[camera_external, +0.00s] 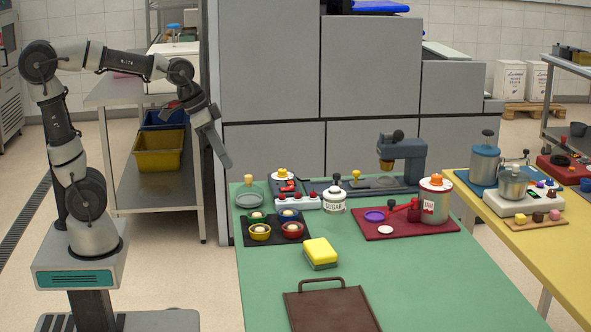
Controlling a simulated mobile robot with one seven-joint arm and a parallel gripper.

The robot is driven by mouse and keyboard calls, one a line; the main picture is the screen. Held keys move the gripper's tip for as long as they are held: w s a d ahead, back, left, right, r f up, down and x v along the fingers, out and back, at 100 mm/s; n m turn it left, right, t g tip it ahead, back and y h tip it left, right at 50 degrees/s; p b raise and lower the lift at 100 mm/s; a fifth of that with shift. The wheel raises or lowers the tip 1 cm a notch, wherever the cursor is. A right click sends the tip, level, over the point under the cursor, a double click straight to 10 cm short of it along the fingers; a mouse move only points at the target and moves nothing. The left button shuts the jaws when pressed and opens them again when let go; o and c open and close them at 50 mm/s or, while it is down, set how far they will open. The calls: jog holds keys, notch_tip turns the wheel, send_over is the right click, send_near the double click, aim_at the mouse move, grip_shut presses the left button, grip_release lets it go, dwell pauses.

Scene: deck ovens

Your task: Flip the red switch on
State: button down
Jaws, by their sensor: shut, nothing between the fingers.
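My gripper (226,163) hangs in the air beside the left edge of the green table, pointing down and to the right. It is shut and empty, and apart from everything on the table. Near the table's far left corner is a white box (306,204) with small red parts on top.
A yellow sponge (320,252) and a brown tray (330,308) are nearer. Tall grey cabinets (270,60) stand behind the table.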

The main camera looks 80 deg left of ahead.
aim_at(292, 187)
jog(key=w+a+f+p, duration=0.1)
jog(key=w+a+p, duration=0.5)
jog(key=w+a, duration=0.7)
jog(key=a, duration=0.4)
jog(key=shift+w+a+g, duration=0.15)
jog(key=shift+w+g, duration=0.15)
jog(key=shift+w, duration=0.05)
jog(key=shift+f, duration=0.15)
jog(key=b+x, duration=0.2)
jog(key=x, duration=1.1)
jog(key=shift+f, duration=0.3)
jog(key=shift+w, duration=0.1)
jog(key=shift+p, duration=0.35)
